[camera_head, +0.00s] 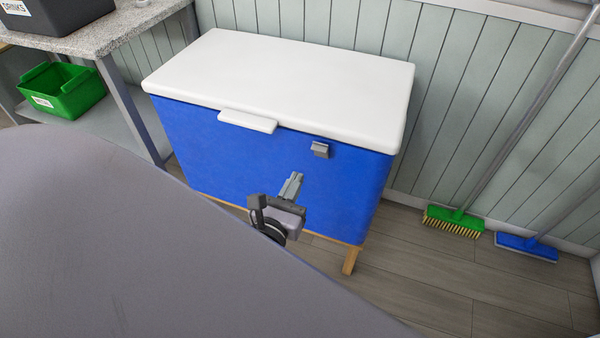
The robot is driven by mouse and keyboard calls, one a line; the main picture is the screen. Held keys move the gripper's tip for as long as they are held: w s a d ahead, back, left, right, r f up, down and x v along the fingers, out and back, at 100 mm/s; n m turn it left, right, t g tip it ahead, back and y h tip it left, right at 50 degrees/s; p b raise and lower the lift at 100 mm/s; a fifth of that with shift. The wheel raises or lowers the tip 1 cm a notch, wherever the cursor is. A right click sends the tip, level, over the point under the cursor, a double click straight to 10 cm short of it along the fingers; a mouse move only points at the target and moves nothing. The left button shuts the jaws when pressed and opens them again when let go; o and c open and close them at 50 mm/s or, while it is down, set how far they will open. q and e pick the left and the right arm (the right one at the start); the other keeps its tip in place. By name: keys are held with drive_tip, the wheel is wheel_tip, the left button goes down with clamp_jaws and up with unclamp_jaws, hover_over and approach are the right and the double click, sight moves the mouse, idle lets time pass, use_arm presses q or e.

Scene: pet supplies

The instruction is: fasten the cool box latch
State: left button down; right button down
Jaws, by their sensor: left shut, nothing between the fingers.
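The cool box (240,150) is blue with a white lid (285,75). The lid lies flat and shut on the box, with a white lip at its front edge. A small grey latch (320,149) sits on the upper right of the front face, just under the lid's edge. I cannot tell from here whether it is fastened. My left gripper (293,180) is in front of the blue face, below and a little left of the latch, apart from it. Its fingers are shut and empty. My right gripper is not in view.
A speckled worktop (105,28) with a dark drinks bin (62,14) stands at the left, a green crate (62,92) on the shelf below. A green broom (453,220) and a blue brush (525,246) lean on the right wall.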

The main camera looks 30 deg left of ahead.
use_arm(q)
drive_tip(key=shift+s+d+r, duration=0.15)
drive_tip(key=shift+s+r, duration=0.2)
drive_tip(key=shift+s, duration=0.25)
